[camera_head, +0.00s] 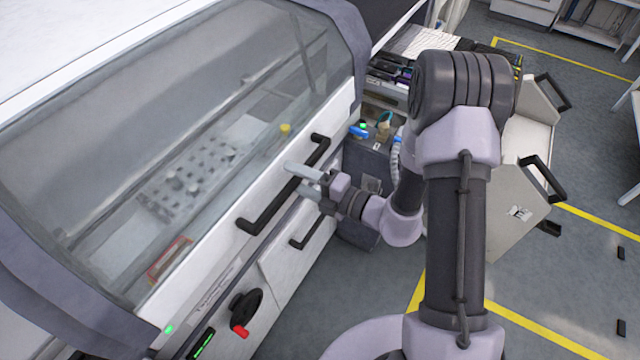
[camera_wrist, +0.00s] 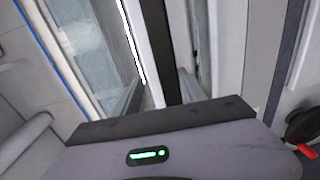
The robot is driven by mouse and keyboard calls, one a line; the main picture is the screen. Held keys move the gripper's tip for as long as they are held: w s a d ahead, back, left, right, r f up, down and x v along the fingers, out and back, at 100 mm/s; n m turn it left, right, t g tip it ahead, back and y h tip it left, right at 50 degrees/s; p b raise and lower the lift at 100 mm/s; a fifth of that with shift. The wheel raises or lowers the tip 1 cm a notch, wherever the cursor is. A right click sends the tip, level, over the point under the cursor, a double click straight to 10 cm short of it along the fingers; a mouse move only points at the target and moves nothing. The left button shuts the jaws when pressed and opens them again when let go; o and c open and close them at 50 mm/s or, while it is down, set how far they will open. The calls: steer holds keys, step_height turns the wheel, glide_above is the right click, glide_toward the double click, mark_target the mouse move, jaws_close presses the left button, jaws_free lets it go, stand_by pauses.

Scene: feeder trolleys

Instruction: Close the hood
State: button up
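The hood (camera_head: 215,130) is a large see-through cover in a grey and white frame, on the machine at the left of the head view. It looks low over the machine; I cannot tell whether it is fully shut. Its long black handle (camera_head: 268,211) runs slanting along the white front edge. My gripper (camera_head: 297,179) is at the middle of this handle, its two pale fingers apart and pointing at the hood. Contact with the handle is unclear. In the wrist view a black bar (camera_wrist: 181,50), likely the handle, runs up from the gripper body; the fingertips are not clear there.
Below the hood is a white panel with a smaller black handle (camera_head: 306,235) and a black knob with a red grip (camera_head: 242,310). A trolley (camera_head: 510,190) with black handles stands right, behind my arm.

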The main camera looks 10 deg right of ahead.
steer(key=p+v, duration=0.2)
steer(key=v, duration=1.5)
steer(key=shift+d, duration=0.15)
steer(key=shift+s+r, duration=0.1)
steer(key=shift+s, duration=0.05)
